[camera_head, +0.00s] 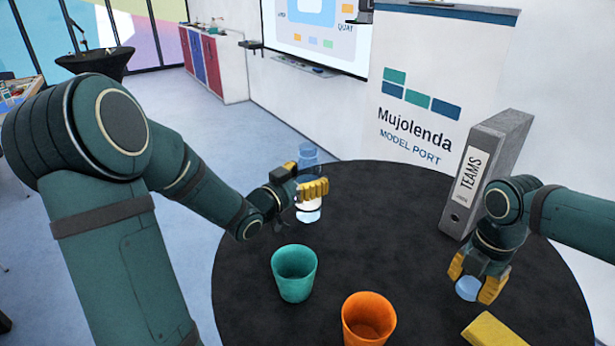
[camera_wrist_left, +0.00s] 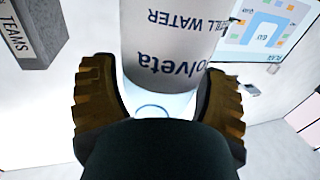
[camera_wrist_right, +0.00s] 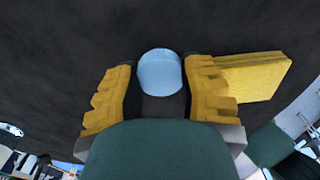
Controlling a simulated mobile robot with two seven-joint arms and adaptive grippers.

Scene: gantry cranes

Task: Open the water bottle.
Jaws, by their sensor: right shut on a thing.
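The water bottle (camera_head: 309,206), clear blue with a white label, stands upright near the table's far left edge. I cannot tell whether its base touches the table. My left gripper (camera_head: 312,188) is shut around its middle; the left wrist view shows the labelled bottle (camera_wrist_left: 165,55) between both fingers (camera_wrist_left: 160,100). My right gripper (camera_head: 478,288) points down low over the table's right side. It is shut on a small light-blue round piece, which looks like the bottle's cap (camera_head: 467,289); it also shows in the right wrist view (camera_wrist_right: 160,72).
A teal cup (camera_head: 294,275) and an orange cup (camera_head: 369,322) stand on the round black table (camera_head: 400,220). A yellow block (camera_head: 493,331) lies close to my right gripper. A grey binder (camera_head: 490,170) stands behind my right gripper. The table's middle is clear.

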